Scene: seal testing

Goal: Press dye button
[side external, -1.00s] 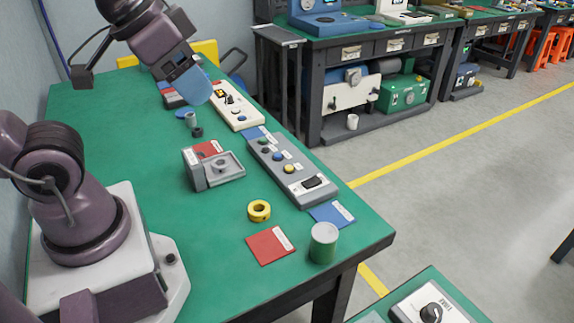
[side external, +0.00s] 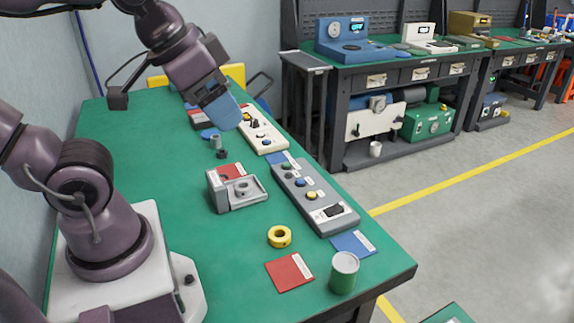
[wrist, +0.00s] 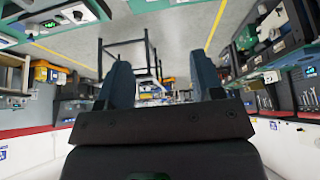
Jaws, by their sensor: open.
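A grey control panel (side external: 313,197) lies along the right edge of the green table. It carries a green button (side external: 286,167), a blue button (side external: 300,183), a yellow button (side external: 311,195) and a black switch (side external: 333,211). A cream panel (side external: 262,131) with dark knobs and a blue button (side external: 265,141) lies behind it. The labels are too small to read, so I cannot tell which is the dye button. My gripper (side external: 225,112) has blue fingers and hangs above the table, left of the cream panel. In the wrist view, its fingers (wrist: 163,78) are apart with nothing between them.
A grey fixture (side external: 237,188) stands left of the grey panel. A yellow ring (side external: 279,236), a red card (side external: 289,272), a blue card (side external: 354,244) and a green-and-white canister (side external: 343,272) are near the front. The middle-left tabletop is clear.

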